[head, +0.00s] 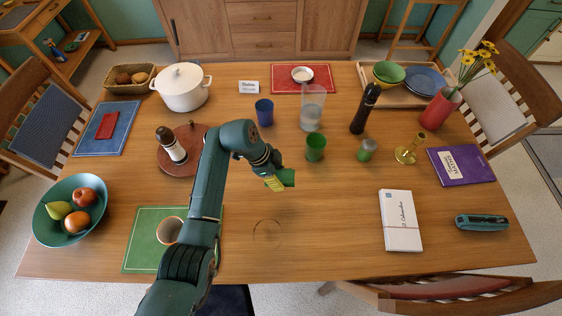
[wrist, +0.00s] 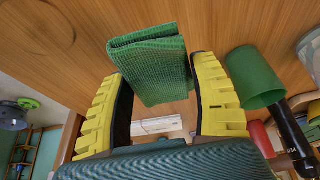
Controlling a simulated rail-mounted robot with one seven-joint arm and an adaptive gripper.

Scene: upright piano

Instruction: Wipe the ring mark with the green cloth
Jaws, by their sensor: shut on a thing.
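My gripper (head: 274,183) is shut on the folded green cloth (head: 288,177) and holds it above the middle of the table. In the wrist view the cloth (wrist: 150,62) sits between the two yellow fingers, its folded end sticking out past them. The ring mark (head: 267,234) is a faint dark circle on the bare wood, nearer the front edge than my gripper. The ring mark also shows as a thin arc in the wrist view (wrist: 72,28), off to the left of the cloth.
A green cup (head: 316,148) stands just behind and right of my gripper. A green placemat (head: 146,238) with a mug (head: 170,231) lies left of the ring mark, partly behind my arm. White envelopes (head: 401,220) lie to the right. The wood around the mark is clear.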

